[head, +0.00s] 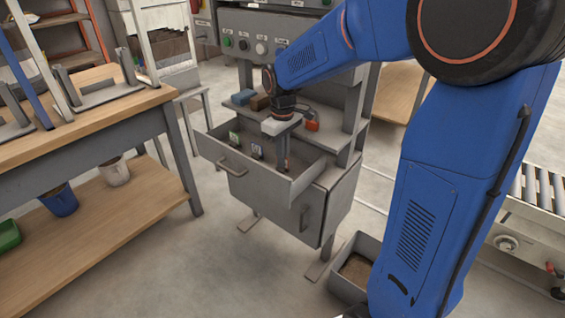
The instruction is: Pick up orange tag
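My gripper (282,158) points straight down, with its fingers reaching into the open drawer (225,162) of the grey machine. The fingers look close together from here, and I cannot make out the gap or anything between them. A small reddish-brown patch shows beside the fingers; I cannot tell whether it is the orange tag. Two other small tags stand in the drawer to the left of my gripper: a green and white one (233,138) and a purple and white one (257,152).
A red-orange object (312,124), a blue block (243,97) and a brown block (260,102) sit on the shelf behind the drawer. A wooden workbench (90,115) stands left, a grey bin (350,285) on the floor below, a roller conveyor (540,190) right.

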